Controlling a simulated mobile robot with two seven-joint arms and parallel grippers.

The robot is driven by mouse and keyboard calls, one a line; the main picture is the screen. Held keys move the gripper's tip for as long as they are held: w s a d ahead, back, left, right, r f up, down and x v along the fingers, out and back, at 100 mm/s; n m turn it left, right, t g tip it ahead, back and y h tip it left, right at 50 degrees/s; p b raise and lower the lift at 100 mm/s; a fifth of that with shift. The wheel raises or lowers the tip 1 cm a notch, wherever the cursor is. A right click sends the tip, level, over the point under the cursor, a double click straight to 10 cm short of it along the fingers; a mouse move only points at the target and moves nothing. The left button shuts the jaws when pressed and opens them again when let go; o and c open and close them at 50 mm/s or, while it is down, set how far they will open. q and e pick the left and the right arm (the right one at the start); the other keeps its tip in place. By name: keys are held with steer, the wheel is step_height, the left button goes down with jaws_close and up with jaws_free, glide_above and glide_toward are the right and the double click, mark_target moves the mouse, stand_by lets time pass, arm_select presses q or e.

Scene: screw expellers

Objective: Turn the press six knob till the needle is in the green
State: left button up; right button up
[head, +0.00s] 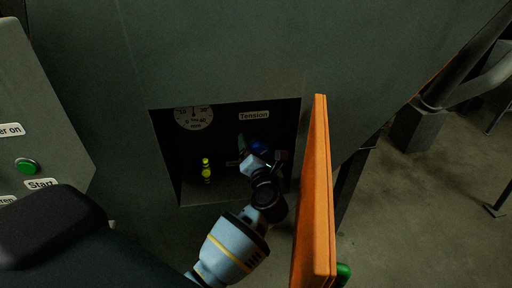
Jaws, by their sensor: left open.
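The recess (225,136) in the grey-green machine wall holds a round white gauge (193,117) at its upper left. The gauge's needle and any green band are too small to read surely. A "Tension" label (254,115) is at the upper right. A dark blue knob-like part (259,147) shows below the label, partly hidden by my gripper. My left gripper (258,160) reaches into the recess from below and is open, close to the blue part. Whether they touch cannot be told. My right gripper is not in view.
An orange door (315,190) with a green handle (343,272) stands open close to the right of my left arm. A yellow fitting (206,170) is in the recess at left. A control panel (38,110) with a green Start button (27,166) is at far left.

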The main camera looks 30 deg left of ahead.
arm_select(q)
steer(key=v, duration=0.7)
steer(key=shift+b, duration=0.3)
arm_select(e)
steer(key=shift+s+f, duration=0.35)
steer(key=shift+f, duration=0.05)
arm_select(q)
steer(key=s+d+f+m+t+h+p, duration=0.15)
steer(key=s+d+f+m+h, duration=0.35)
steer(key=m, duration=0.7)
steer(key=s+d+f+m+t+h+p, duration=0.1)
steer(key=s+f+m+t+h, duration=0.2)
steer(key=s+m+h, duration=0.65)
steer(key=s+a+f+m+g+y+p, duration=0.1)
steer(key=s+a+f+m+g, duration=0.1)
steer(key=s+f+m+g, duration=0.7)
steer(key=s+f+m, duration=0.6)
steer(key=s+f, duration=0.1)
steer(key=shift+a+f+m+y, duration=0.15)
steer(key=shift+a+m+y, duration=0.2)
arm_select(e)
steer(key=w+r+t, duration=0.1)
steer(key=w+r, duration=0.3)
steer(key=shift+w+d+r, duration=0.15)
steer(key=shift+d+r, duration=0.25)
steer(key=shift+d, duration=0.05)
